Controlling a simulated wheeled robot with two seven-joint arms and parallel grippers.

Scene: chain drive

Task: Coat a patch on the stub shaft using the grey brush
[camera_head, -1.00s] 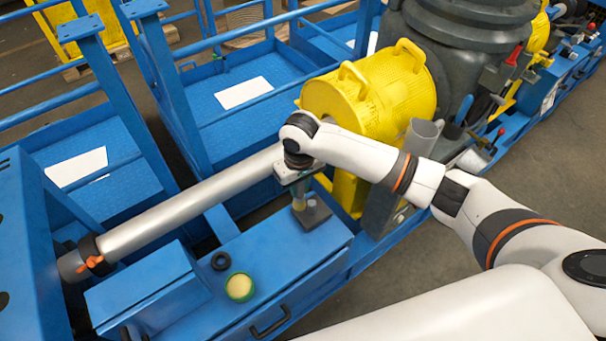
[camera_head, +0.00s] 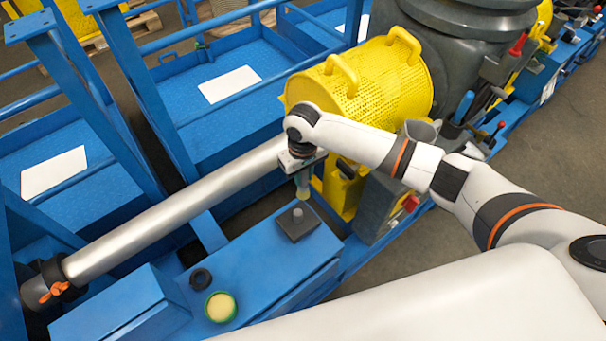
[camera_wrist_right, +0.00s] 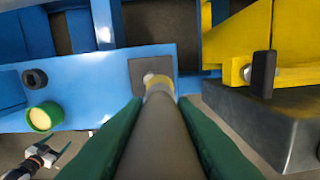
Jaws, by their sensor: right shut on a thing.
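My right gripper (camera_head: 301,168) is shut on the grey brush. In the wrist view the brush's grey handle (camera_wrist_right: 160,142) runs between the green fingers (camera_wrist_right: 160,125), its pale tip pointing away from me. In the head view the brush (camera_head: 303,186) hangs upright, just above the dark square block with a small peg (camera_head: 298,222). A long silver shaft (camera_head: 180,211), which I take for the stub shaft, slopes from lower left up behind the gripper. Its far end is hidden.
A green-rimmed pot with pale yellow contents (camera_head: 220,307) and a black ring (camera_head: 201,278) sit on the blue bench (camera_head: 262,262). A yellow perforated housing (camera_head: 370,85) stands close behind my right wrist. Blue rails and frames lie to the left.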

